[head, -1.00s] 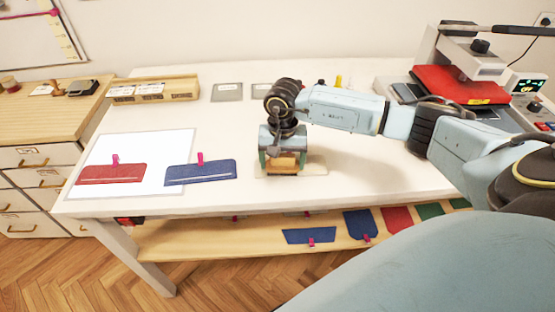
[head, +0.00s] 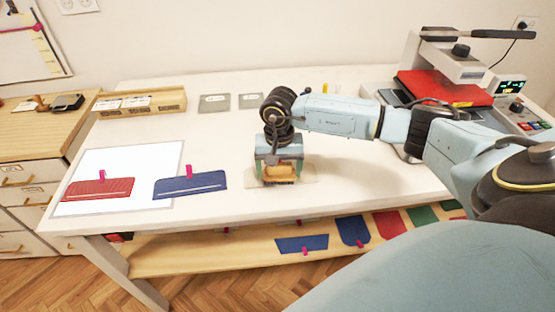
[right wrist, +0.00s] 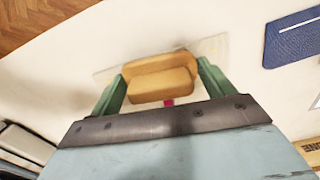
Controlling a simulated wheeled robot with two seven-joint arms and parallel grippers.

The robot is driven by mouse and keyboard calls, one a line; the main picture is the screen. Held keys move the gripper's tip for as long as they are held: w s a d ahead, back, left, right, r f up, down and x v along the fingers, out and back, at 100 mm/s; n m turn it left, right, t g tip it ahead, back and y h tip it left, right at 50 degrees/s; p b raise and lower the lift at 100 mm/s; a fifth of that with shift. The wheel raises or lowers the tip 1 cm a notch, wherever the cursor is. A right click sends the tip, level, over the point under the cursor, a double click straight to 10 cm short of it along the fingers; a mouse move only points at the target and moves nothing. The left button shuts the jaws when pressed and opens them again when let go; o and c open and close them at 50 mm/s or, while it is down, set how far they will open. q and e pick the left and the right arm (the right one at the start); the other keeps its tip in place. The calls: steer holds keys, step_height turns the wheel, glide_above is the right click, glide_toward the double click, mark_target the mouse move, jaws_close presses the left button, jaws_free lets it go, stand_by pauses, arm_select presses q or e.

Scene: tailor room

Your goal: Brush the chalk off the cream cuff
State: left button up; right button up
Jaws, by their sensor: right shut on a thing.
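The cream cuff (head: 307,174) lies flat on the white table, pale against it, and also shows in the right wrist view (right wrist: 213,47). My right gripper (head: 279,163) is above it, fingers pointing down. Its green fingers (right wrist: 160,80) are shut on a wooden brush (head: 280,173), which shows as a tan block in the right wrist view (right wrist: 160,85). I cannot make out chalk on the cuff. My left gripper is not in view.
A red cuff (head: 98,190) and a blue cuff (head: 190,186), each with a pink clip, lie left at a white sheet (head: 130,158). A heat press (head: 450,85) stands back right. A wooden tray (head: 142,104) sits back left. More coloured pieces lie on the shelf below.

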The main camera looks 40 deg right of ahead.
mark_target(291, 168)
steer(key=shift+s+d, duration=0.45)
steer(key=shift+d, duration=0.15)
steer(key=shift+s+d, duration=0.35)
steer(key=shift+d, duration=0.3)
steer(key=shift+s+d, duration=0.1)
steer(key=shift+s+d+b, duration=0.3)
steer(key=shift+s+d, duration=0.05)
steer(key=shift+d, duration=0.2)
steer(key=shift+d, duration=0.1)
steer(key=shift+s+d, duration=0.4)
steer(key=shift+d, duration=0.15)
steer(key=shift+d, duration=0.1)
